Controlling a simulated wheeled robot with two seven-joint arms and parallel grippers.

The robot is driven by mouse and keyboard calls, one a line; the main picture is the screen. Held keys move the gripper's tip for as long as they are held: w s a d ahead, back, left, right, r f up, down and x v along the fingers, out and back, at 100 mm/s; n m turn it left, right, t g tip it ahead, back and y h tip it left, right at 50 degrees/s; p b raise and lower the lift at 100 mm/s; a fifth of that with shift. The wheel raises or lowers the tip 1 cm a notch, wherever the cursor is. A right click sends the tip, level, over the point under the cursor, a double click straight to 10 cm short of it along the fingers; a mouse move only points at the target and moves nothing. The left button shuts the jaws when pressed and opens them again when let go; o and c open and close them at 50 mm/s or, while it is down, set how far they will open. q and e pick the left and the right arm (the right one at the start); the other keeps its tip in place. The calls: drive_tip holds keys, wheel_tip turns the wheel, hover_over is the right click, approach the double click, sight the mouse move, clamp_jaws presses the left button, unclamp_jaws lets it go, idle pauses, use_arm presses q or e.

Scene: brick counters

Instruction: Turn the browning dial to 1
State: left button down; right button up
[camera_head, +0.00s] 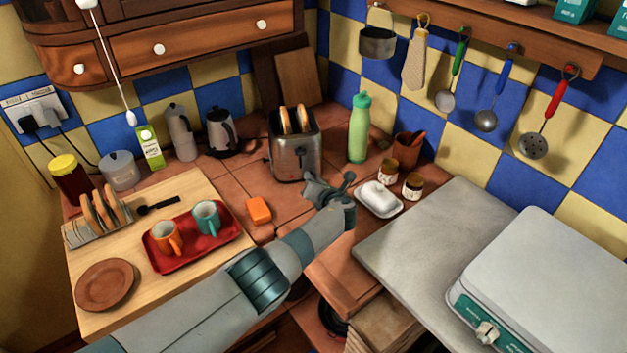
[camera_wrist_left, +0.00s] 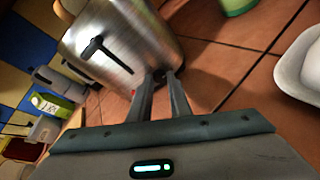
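The toaster (camera_head: 293,150) is shiny metal and stands on the tiled counter with two slices of bread in its slots. In the left wrist view the toaster (camera_wrist_left: 118,48) shows a black lever (camera_wrist_left: 97,46) in a slot on its near face. My left gripper (camera_head: 330,180) is just in front of the toaster's lower right side. In the left wrist view its fingertips (camera_wrist_left: 165,74) are at the toaster's lower edge, with a narrow gap between the fingers. A small dark shape shows at the tips. The browning dial and its marks cannot be made out. My right gripper is out of view.
A white butter dish (camera_head: 379,198) and small jars (camera_head: 412,185) stand right of my gripper. A green bottle (camera_head: 359,128) stands behind. An orange sponge (camera_head: 259,210) and a red tray (camera_head: 190,240) with two cups lie to the left.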

use_arm(q)
drive_tip(key=shift+a+r+n+h+p, duration=0.15)
drive_tip(key=shift+n+h+p, duration=0.2)
drive_tip(key=shift+p, duration=0.2)
drive_tip(key=shift+s+n, duration=0.1)
drive_tip(key=shift+n, duration=0.25)
drive_tip(key=shift+n+h+p, duration=0.45)
drive_tip(key=shift+n+h, duration=0.2)
drive_tip(key=shift+n, duration=0.15)
drive_tip(key=c, duration=1.6)
unclamp_jaws()
drive_tip(key=shift+c, duration=0.2)
drive_tip(key=shift+s, duration=0.1)
